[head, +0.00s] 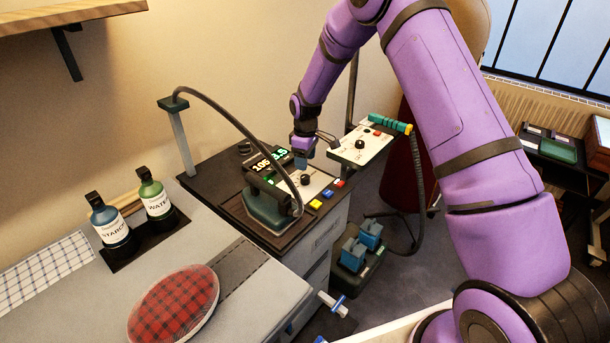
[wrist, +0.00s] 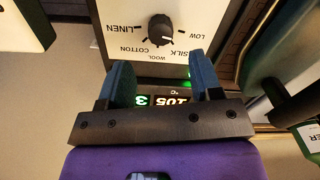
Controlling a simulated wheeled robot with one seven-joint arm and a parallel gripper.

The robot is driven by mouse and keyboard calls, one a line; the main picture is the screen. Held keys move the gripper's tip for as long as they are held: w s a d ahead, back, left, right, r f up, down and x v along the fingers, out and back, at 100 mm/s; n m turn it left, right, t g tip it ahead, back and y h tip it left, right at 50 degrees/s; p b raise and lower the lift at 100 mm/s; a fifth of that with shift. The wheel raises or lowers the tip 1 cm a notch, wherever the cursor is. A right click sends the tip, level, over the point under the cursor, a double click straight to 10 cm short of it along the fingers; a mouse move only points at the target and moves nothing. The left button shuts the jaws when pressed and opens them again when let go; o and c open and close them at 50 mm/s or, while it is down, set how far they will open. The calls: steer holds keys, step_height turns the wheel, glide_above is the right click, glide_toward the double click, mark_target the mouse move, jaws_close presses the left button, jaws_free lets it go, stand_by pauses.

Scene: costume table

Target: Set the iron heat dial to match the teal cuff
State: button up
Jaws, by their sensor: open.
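The iron heat dial (wrist: 161,28) is a round black knob on a white panel marked LINEN, COTTON, WOOL, SILK and LOW. Its pale pointer mark seems turned to the SILK–LOW side; the exact setting is hard to tell. The dial also shows in the head view (head: 306,180). A lit display (wrist: 170,101) reads 105 °C with a green digit beside it. My gripper (wrist: 163,72) is open and empty, its blue fingers apart, on the display side of the dial. In the head view my gripper (head: 302,160) hangs over the panel's back. I cannot make out a teal cuff.
A dark-green iron (head: 268,212) with a looping cord stands left of the panel. A second white panel with a knob (head: 359,144) and a teal handle (head: 391,124) stands right. Starch (head: 110,224) and water (head: 155,198) bottles and a red plaid cushion (head: 175,305) are at left.

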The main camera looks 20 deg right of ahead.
mark_target(305, 176)
step_height(305, 176, down, 7)
steer(key=shift+r, duration=0.1)
stand_by(0.4)
steer(key=c, duration=0.9)
